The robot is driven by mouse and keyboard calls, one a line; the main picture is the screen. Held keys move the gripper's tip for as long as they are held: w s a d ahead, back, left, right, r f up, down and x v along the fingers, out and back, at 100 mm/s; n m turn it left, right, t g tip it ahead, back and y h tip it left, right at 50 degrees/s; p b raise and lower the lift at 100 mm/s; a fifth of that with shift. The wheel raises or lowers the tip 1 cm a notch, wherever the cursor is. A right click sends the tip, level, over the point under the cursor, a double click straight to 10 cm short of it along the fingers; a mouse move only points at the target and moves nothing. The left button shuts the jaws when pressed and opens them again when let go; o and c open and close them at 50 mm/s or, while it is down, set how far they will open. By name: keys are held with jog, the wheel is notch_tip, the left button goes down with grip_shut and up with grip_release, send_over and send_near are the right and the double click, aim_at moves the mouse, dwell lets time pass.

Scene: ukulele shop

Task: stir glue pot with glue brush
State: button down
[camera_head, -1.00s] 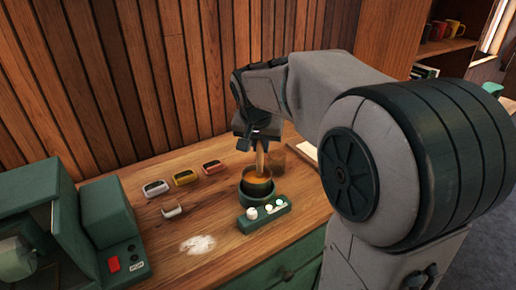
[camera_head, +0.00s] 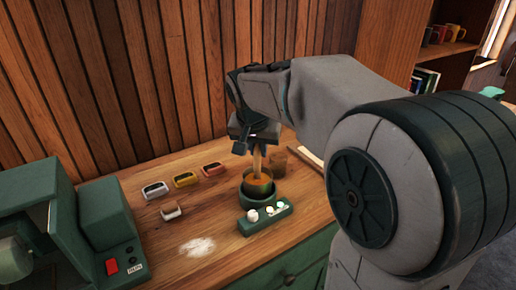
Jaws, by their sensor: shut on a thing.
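The glue pot (camera_head: 258,196) is a dark green round pot with amber glue inside, standing on the wooden counter. My gripper (camera_head: 256,143) is above the pot, pointing down. It is shut on the glue brush (camera_head: 257,162), a light wooden stick held roughly upright. The brush's lower end is inside the pot's mouth, in or at the glue; its tip is hidden there. The fingertips are small and dark in this view.
A green block with white knobs (camera_head: 264,219) stands just in front of the pot. A brown translucent jar (camera_head: 278,163) is behind it. Several small coloured holders (camera_head: 185,179) lie to the left. A green machine (camera_head: 100,215) fills the far left. White powder (camera_head: 197,247) lies on the counter.

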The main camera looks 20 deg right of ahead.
jog(key=shift+r, duration=0.15)
jog(key=shift+r+p, duration=2.45)
jog(key=shift+r, duration=0.8)
